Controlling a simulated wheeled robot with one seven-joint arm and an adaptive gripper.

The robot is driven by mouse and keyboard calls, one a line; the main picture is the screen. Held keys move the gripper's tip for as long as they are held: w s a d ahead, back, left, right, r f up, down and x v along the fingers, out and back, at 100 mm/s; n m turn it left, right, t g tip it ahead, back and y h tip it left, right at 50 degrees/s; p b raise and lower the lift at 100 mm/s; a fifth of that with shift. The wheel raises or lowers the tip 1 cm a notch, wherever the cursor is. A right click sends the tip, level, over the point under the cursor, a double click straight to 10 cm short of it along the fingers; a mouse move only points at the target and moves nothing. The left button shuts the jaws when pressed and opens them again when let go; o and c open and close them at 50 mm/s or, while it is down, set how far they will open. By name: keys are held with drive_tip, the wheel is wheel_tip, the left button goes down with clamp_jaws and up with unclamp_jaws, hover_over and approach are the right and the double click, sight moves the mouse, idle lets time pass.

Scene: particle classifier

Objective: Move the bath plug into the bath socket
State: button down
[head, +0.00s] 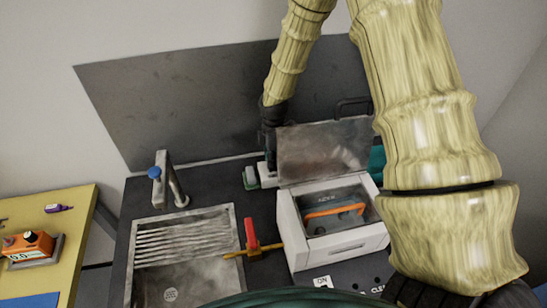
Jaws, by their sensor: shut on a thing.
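My gripper (270,142) is at the back of the dark counter, small and dark at the end of my arm. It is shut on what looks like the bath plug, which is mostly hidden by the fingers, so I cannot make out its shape. Just below the fingers is a small white block (267,176), which may be the bath socket, with a green piece (250,178) at its left. I cannot tell whether the held plug touches the block. The white bath (345,245) stands to the right with its metal lid (325,148) open.
An orange-handled item (334,210) lies in the bath. A metal sink (234,225) with a tap (162,175) is at the left. A red-handled valve (251,234) stands between sink and bath. A yellow table (75,228) is at far left. A dark panel (150,100) backs the counter.

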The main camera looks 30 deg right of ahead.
drive_tip(key=shift+f, duration=0.5)
drive_tip(key=c, duration=1.2)
unclamp_jaws()
drive_tip(key=shift+r, duration=0.1)
wheel_tip(320, 180, up, 12)
drive_tip(key=shift+f, duration=0.1)
